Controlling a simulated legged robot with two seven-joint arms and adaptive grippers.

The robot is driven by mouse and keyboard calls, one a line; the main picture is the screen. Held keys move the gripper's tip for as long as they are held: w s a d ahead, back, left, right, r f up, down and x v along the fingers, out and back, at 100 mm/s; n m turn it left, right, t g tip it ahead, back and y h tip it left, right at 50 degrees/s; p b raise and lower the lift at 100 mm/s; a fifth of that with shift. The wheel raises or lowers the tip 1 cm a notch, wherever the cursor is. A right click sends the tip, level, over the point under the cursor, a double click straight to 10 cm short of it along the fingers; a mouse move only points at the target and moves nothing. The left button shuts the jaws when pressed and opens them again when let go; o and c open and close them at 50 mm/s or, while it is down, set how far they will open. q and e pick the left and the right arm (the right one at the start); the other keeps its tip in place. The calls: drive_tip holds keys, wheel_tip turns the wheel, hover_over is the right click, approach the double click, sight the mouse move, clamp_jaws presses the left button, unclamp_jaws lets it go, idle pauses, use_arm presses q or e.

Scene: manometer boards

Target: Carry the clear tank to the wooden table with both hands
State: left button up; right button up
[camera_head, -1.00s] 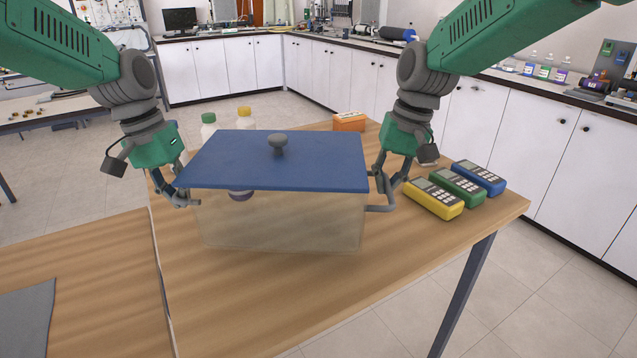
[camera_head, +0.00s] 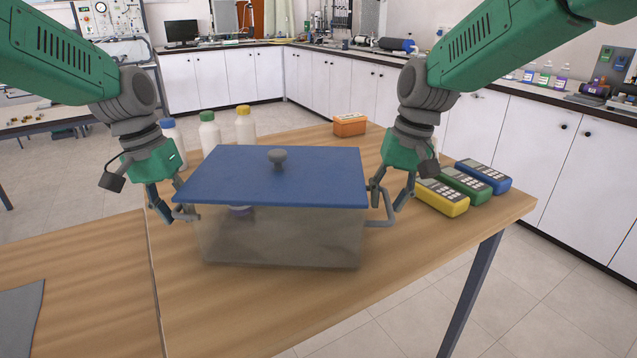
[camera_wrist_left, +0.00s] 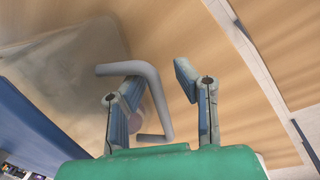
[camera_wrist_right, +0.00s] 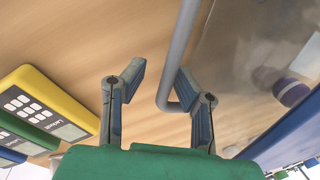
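The clear tank (camera_head: 280,238) with a blue lid (camera_head: 272,178) and grey knob sits upright on the wooden table (camera_head: 250,315), seemingly resting on it. My left gripper (camera_head: 174,212) is open at the tank's left handle. In the left wrist view that grey handle (camera_wrist_left: 160,95) shows between the spread fingers (camera_wrist_left: 160,88). My right gripper (camera_head: 390,198) is open at the right handle (camera_head: 384,221). In the right wrist view the handle bar (camera_wrist_right: 180,50) runs between the fingers, nearer the right one (camera_wrist_right: 160,85). Neither gripper visibly pinches its handle.
Yellow (camera_head: 441,197), green (camera_head: 464,186) and blue (camera_head: 484,176) meters lie just right of my right gripper. Capped bottles (camera_head: 208,133) and an orange box (camera_head: 350,125) stand behind the tank. A second wooden surface (camera_head: 90,270) with a grey sheet adjoins at left. The table front is clear.

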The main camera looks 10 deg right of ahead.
use_arm(q)
drive_tip(key=shift+d, duration=0.1)
use_arm(e)
drive_tip(key=shift+a, duration=0.1)
use_arm(q)
drive_tip(key=shift+r, duration=0.3)
use_arm(e)
drive_tip(key=shift+a, duration=0.1)
drive_tip(key=shift+r, duration=0.2)
use_arm(q)
wheel_tip(320, 180, up, 11)
drive_tip(key=a, duration=0.2)
drive_tip(key=shift+w+a, duration=0.15)
drive_tip(key=shift+w, duration=0.1)
use_arm(e)
wheel_tip(320, 180, up, 11)
drive_tip(key=d, duration=0.2)
drive_tip(key=shift+d+r, duration=0.15)
drive_tip(key=shift+s, duration=0.15)
